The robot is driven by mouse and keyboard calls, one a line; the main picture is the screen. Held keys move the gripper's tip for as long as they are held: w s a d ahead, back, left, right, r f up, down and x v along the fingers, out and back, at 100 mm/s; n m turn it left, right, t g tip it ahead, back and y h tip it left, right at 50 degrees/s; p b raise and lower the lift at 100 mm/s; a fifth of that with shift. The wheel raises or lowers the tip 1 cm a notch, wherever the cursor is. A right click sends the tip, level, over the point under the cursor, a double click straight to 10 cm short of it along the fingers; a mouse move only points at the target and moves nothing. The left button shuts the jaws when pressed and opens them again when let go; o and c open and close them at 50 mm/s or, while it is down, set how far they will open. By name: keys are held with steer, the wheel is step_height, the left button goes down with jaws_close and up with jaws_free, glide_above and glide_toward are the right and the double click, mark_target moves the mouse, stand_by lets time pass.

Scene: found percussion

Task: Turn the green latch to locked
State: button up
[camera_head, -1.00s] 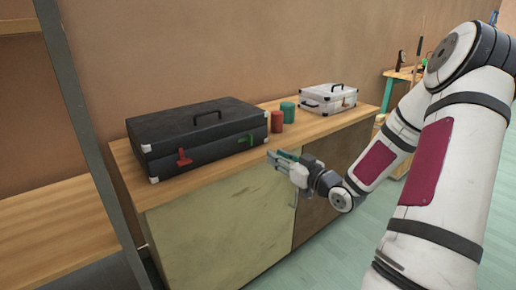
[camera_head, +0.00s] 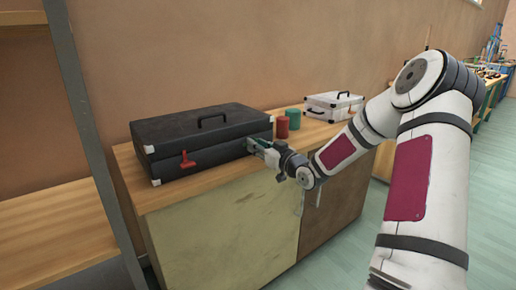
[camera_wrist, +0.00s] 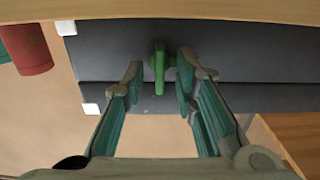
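The green latch (camera_wrist: 159,68) is on the front of the black case (camera_head: 200,138). In the wrist view it lies between the fingertips of my gripper (camera_wrist: 160,72), with a gap showing on both sides. My gripper (camera_head: 256,147) is open at the right part of the case front. In the head view the gripper hides the green latch. The red latch (camera_head: 187,160) is on the left part of the same case front, away from the gripper.
The case stands on a wooden-topped cabinet (camera_head: 160,193). A red can (camera_head: 282,127) and a green can (camera_head: 293,119) stand to its right, with a white case (camera_head: 333,106) beyond. The red can also shows in the wrist view (camera_wrist: 27,50). A shelf unit is at left.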

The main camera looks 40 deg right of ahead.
steer(key=shift+w, duration=0.15)
steer(key=shift+c, duration=0.6)
jaws_close()
